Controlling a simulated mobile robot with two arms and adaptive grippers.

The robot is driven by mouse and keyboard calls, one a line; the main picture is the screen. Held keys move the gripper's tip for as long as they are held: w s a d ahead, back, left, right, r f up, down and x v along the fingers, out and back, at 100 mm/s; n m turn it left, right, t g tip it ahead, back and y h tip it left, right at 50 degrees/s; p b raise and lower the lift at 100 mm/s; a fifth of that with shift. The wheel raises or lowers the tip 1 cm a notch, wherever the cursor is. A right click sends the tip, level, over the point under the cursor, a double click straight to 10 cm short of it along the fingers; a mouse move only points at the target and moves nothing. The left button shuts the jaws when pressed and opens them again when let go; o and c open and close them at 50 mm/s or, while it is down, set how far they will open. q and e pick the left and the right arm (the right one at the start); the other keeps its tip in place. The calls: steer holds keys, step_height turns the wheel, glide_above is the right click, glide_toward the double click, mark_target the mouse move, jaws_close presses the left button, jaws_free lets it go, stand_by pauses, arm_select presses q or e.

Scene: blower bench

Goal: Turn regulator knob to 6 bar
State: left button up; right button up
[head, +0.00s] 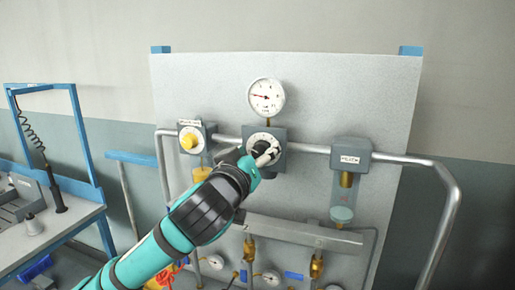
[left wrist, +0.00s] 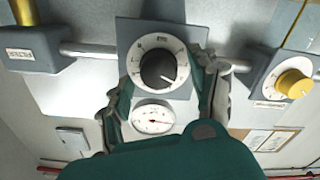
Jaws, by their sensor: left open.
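The regulator knob (head: 260,139) is a black round knob on a white scale dial, set in a grey block on the panel, and my left gripper partly covers it in the head view. In the left wrist view the knob (left wrist: 158,71) shows in full, its white mark toward the lower right. My left gripper (head: 266,152) is at the knob with its fingers apart. In the left wrist view the fingers of the gripper (left wrist: 165,82) stand on either side of the dial; I cannot tell whether they touch. The pressure gauge (head: 266,97) sits above the knob, its needle pointing left. My right gripper is not seen.
A yellow knob (head: 190,140) on a second grey block is left of the regulator. A lower manifold (head: 300,233) carries brass valves and small gauges. A workbench (head: 50,235) stands left.

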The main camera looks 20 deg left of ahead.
arm_select(q)
steer(key=shift+w, duration=0.15)
steer(key=c, duration=1.2)
steer(key=shift+o, duration=0.2)
steer(key=shift+m, duration=0.3)
